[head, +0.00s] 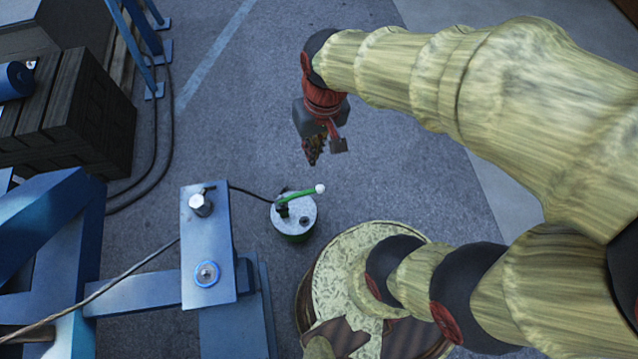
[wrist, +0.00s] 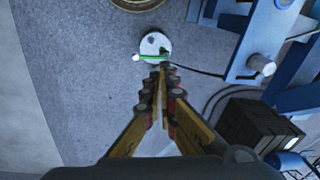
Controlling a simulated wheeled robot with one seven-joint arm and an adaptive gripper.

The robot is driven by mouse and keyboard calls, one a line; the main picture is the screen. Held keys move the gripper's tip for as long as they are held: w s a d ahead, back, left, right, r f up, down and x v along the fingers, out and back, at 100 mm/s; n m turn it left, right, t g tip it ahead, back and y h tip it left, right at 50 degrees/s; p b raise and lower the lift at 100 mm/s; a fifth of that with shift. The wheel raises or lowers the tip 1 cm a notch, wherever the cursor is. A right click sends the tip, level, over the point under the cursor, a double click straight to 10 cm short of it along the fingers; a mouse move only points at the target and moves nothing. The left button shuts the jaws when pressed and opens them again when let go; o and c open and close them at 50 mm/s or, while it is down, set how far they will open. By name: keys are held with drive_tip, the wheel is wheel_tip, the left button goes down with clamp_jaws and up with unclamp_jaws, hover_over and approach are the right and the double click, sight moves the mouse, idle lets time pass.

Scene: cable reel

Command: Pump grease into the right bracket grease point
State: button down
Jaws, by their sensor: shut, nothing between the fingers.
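The grease pump is a small drum with a pale lid (head: 296,222) standing on the floor. Its green lever (head: 300,194) ends in a white knob (head: 320,188); the lever also shows in the wrist view (wrist: 150,57). A dark hose runs from the pump to the blue bracket (head: 208,240), near a silver fitting (head: 201,204). A round fitting with a blue ring (head: 207,273) is lower on the bracket. My gripper (head: 312,158) is shut and empty, beyond the pump in the head view. In the wrist view its fingertips (wrist: 161,70) point toward the lever; the distance is unclear.
The blue frame (head: 50,240) with a cable across it fills the lower left. A dark wooden crate (head: 92,105) stands at the upper left, with cables on the floor beside it. Floor (head: 225,130) is clear between crate and gripper.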

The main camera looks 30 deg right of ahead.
drive_tip(key=w+a+f+m+y+p, duration=0.1)
drive_tip(key=w+a+f+m, duration=0.3)
drive_tip(key=f, duration=0.5)
drive_tip(key=w+a+f+m+g+y+p, duration=0.1)
drive_tip(key=w+a+f+m, duration=0.1)
drive_tip(key=w+f+m, duration=0.6)
drive_tip(key=w+a+f+m+y+p, duration=0.15)
drive_tip(key=f+m, duration=0.25)
drive_tip(key=f, duration=0.7)
drive_tip(key=d+f+m+h, duration=0.1)
drive_tip(key=d+f+m, duration=0.1)
drive_tip(key=f+m, duration=0.35)
drive_tip(key=d+f+m+h, duration=0.2)
drive_tip(key=d+f+m, duration=0.15)
drive_tip(key=f, duration=0.35)
drive_tip(key=w+d+f+m+h, duration=0.1)
drive_tip(key=d+m+h, duration=0.3)
drive_tip(key=d+m, duration=0.4)
drive_tip(key=f+m, duration=0.1)
drive_tip(key=m, duration=0.4)
drive_tip(key=shift+w+f, duration=0.15)
drive_tip(key=shift+w, duration=0.25)
